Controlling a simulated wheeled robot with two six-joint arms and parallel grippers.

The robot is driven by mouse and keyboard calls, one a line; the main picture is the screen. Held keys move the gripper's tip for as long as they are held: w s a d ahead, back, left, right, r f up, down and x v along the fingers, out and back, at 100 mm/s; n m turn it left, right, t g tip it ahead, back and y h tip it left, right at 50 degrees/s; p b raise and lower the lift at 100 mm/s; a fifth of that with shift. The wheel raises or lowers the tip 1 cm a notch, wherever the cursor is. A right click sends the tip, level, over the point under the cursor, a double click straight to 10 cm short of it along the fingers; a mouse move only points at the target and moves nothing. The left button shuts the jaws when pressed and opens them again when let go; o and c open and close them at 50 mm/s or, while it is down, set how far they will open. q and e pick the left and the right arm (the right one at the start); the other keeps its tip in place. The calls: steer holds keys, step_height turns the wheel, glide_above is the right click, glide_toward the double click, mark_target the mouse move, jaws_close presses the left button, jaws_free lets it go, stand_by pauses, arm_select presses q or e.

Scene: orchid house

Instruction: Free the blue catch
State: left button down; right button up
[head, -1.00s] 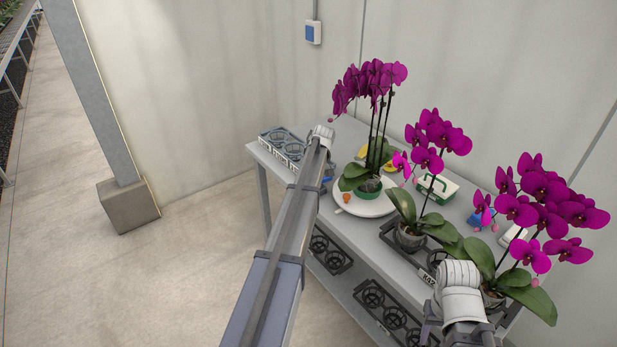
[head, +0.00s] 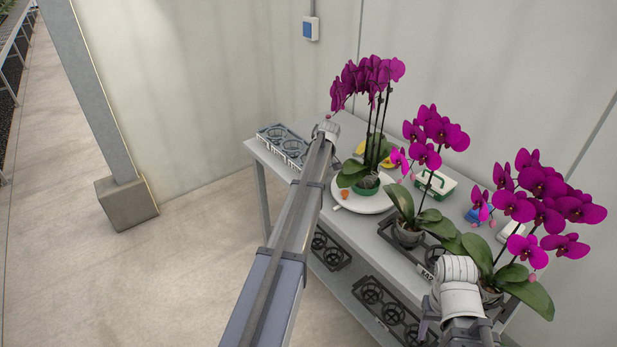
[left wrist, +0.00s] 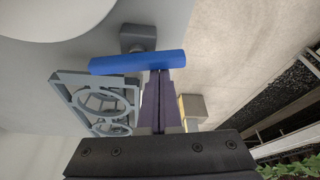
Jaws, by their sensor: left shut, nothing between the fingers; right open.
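The blue catch (left wrist: 137,62) shows in the left wrist view as a blue bar in front of a dark grey block (left wrist: 138,37). My left gripper (left wrist: 160,76) is shut and empty. Its fingertips are at the bar's near edge, right of its middle; I cannot tell whether they touch. In the head view my left arm hides the catch and the left fingers. A white round plate (head: 375,204) carries an orchid in a green pot (head: 367,185). My right gripper (head: 430,322) is open and empty, low in the head view near the bench front, only partly visible.
A grey ring tray (left wrist: 100,100) stands beside the catch; it also shows on the bench's back left (head: 282,142). Two more potted orchids (head: 408,234) (head: 490,290) stand on the right. A green-and-white box (head: 436,186) is behind them.

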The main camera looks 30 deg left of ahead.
arm_select(q)
steer(key=shift+w, duration=0.3)
